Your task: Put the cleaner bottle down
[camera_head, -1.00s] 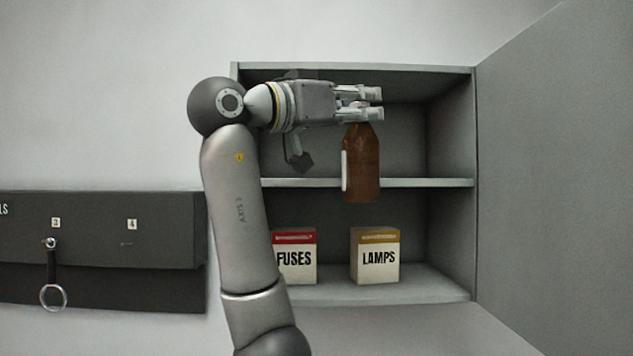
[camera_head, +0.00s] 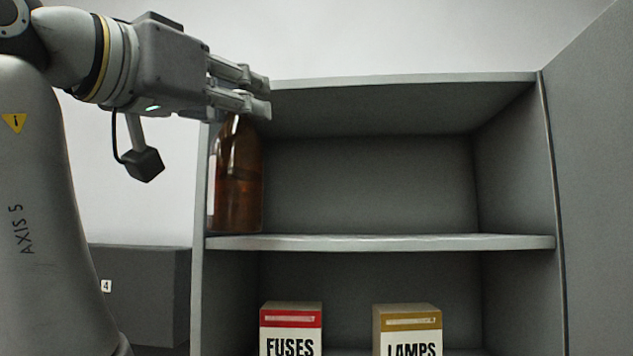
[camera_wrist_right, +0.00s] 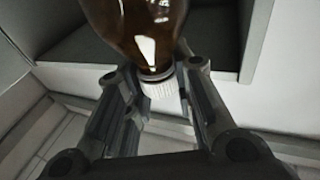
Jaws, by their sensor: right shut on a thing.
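The cleaner bottle (camera_head: 237,180) is brown and upright, at the left end of the cabinet's upper compartment in the head view. My right gripper (camera_head: 258,98) comes in from the left and is shut on its top. In the right wrist view the fingers (camera_wrist_right: 163,95) are around the white cap (camera_wrist_right: 160,88), and the brown body (camera_wrist_right: 140,30) shows beyond. The bottle's base appears level with the front edge of the middle shelf (camera_head: 400,242). I cannot tell whether it touches the shelf. My left gripper is not in view.
The upper compartment is clear right of the bottle. Below stand a FUSES box (camera_head: 290,330) and a LAMPS box (camera_head: 407,330). The cabinet's left side edge (camera_head: 200,200) is close to the bottle. An open door panel (camera_head: 595,200) is at the right.

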